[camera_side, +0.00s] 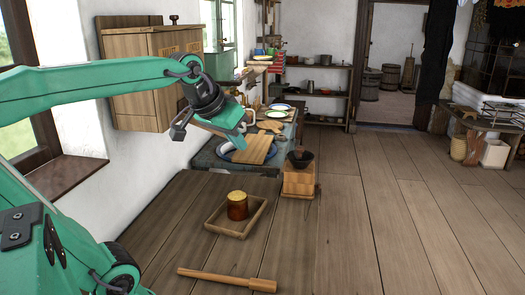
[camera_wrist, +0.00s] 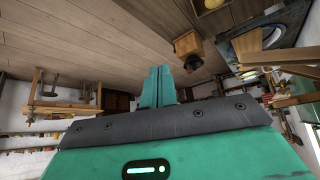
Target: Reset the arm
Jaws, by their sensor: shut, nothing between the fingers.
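My arm is green with dark joints and reaches over the table from the left in the side view. My gripper (camera_side: 240,143) hangs in the air above the far part of the wooden table (camera_side: 165,215), pointing down to the right. In the wrist view my gripper (camera_wrist: 157,72) shows its two green fingers side by side and touching, with nothing between them. It touches no object that I can see.
A wooden tray (camera_side: 212,223) holding a brown jar with a yellowish top (camera_side: 238,207) sits on the table. A wooden rolling pin (camera_side: 228,280) lies near the front. A coffee grinder (camera_side: 298,180) stands at the far right. A wall cabinet (camera_side: 140,85) hangs behind my arm.

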